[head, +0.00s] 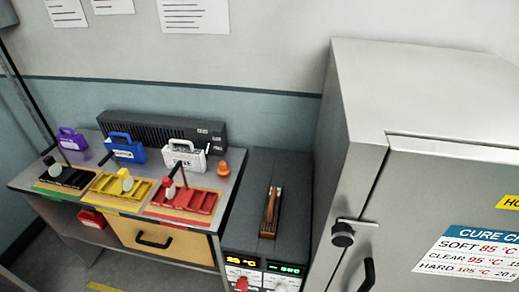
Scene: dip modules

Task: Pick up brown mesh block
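A long, narrow brown block (271,212) with dark stripes is the only thing in view that looks like the brown mesh block. It is on the top of a dark grey machine (288,165), right of the bench. Its far end looks higher than its near end, but whether it stands in a slot or lies on top I cannot tell. Neither of my grippers shows in the head view.
Left is a bench (225,185) with black (68,177), yellow (121,186) and red trays (185,199), purple (72,139), blue (124,150) and white handled cases (185,157), and an orange cone (223,169). A tall grey cabinet (350,140) closely flanks the machine's right.

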